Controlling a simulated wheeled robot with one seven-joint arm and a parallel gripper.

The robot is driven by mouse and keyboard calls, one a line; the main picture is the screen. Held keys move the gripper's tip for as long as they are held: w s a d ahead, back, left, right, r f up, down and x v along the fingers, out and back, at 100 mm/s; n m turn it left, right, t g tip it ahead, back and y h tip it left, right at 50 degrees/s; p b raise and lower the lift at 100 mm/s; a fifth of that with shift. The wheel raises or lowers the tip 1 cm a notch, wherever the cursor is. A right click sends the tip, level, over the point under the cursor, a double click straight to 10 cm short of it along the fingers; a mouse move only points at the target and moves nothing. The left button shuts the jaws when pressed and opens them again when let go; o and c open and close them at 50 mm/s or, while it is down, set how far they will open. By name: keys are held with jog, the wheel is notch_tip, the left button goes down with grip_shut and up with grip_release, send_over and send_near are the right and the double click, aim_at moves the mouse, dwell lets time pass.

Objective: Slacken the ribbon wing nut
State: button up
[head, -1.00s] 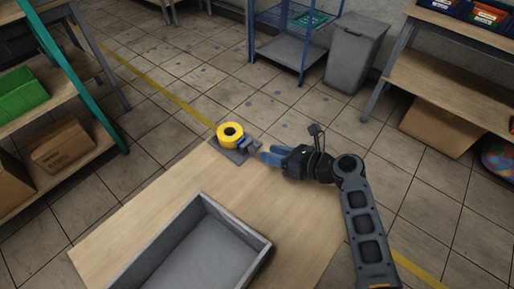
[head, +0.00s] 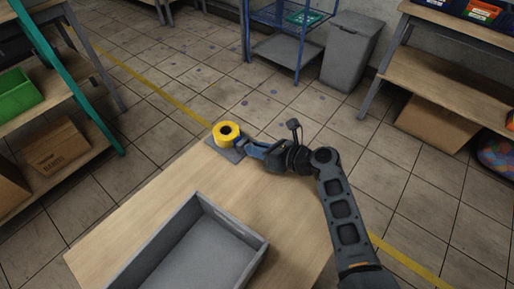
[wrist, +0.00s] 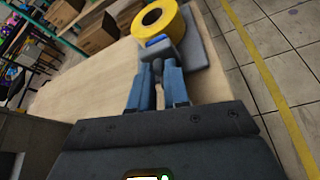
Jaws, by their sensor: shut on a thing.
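The yellow ribbon roll (head: 227,131) sits on a grey base plate (head: 217,146) at the far corner of the wooden table. In the wrist view the roll (wrist: 171,19) is at the top, with a blue part (wrist: 157,41) beside it. A grey bracket (wrist: 193,52) holds it. A small dark grey piece, seemingly the wing nut (wrist: 157,66), projects from the bracket towards me. My gripper (wrist: 158,70), with blue fingers, is shut on this piece. The fingers hide most of it. In the head view my gripper (head: 249,149) reaches the fixture from the right.
A grey open tray (head: 196,255) stands at the table's front. The table top (head: 130,220) left of it is clear. Shelves with a green bin (head: 18,98) stand at the left. A grey waste bin (head: 350,50) and blue rack stand behind.

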grip_shut()
jog(key=shift+s+a+r+n+t+h+p, duration=0.15)
jog(key=shift+n+t+h+p, duration=0.35)
jog(key=shift+n, duration=0.3)
jog(key=shift+s+a+n+t+h, duration=0.1)
jog(key=shift+n+t+h, duration=0.15)
jog(key=shift+n, duration=0.35)
jog(key=shift+s+a+n+t+h, duration=0.1)
jog(key=shift+n+t+h, duration=0.15)
jog(key=shift+n, duration=0.35)
jog(key=n+b, duration=0.1)
jog(key=n+t+h, duration=0.1)
jog(key=n, duration=0.1)
jog(key=shift+s+a+f+t+b, duration=0.15)
jog(key=shift+f+t+b, duration=0.15)
jog(key=shift+f+b, duration=0.1)
jog(key=shift+a+n+t+h+b, duration=0.1)
jog(key=shift+n+t+h+b, duration=0.2)
jog(key=shift+n+t+b, duration=0.35)
jog(key=shift+r+n, duration=0.15)
jog(key=shift+n, duration=0.1)
jog(key=o, duration=0.6)
grip_release()
jog(key=shift+c, duration=0.2)
